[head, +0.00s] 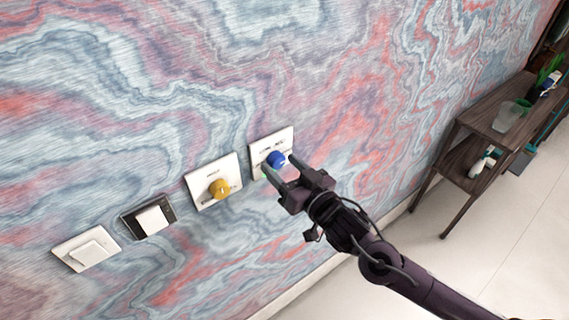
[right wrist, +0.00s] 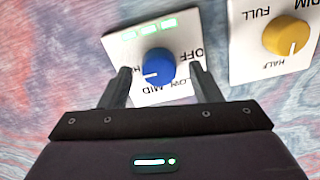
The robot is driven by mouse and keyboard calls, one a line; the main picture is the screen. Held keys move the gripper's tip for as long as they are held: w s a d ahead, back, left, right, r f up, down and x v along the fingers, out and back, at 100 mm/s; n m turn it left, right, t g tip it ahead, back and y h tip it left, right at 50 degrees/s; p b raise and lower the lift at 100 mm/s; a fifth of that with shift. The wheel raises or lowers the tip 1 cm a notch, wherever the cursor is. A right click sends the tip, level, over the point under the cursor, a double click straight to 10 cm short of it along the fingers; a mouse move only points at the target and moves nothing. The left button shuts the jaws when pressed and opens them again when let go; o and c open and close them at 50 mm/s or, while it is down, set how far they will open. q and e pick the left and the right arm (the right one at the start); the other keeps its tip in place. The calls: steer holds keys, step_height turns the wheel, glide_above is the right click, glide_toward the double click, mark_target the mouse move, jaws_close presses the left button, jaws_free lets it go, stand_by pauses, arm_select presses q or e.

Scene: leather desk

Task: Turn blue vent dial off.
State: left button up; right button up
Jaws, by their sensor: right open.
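The blue vent dial (head: 277,158) sits on a white wall plate (head: 285,136). In the right wrist view the blue dial (right wrist: 159,64) shows a white pointer mark toward the left, away from the OFF label at its right. MID and LOW are printed below it, upside down. Several green bars are lit on the plate (right wrist: 180,16). My right gripper (head: 279,164) is open at the dial, one finger on each side. In the right wrist view the gripper (right wrist: 164,78) shows gaps between fingers and dial; contact cannot be told. My left gripper is not in view.
A yellow dial (head: 219,188) on its own plate is just left of the blue one. Further left are a black-framed switch (head: 166,204) and a white rocker switch (head: 88,249). A wooden shelf table (head: 486,122) stands at the right. The floor between is clear.

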steer(key=shift+d, duration=0.1)
steer(key=c, duration=1)
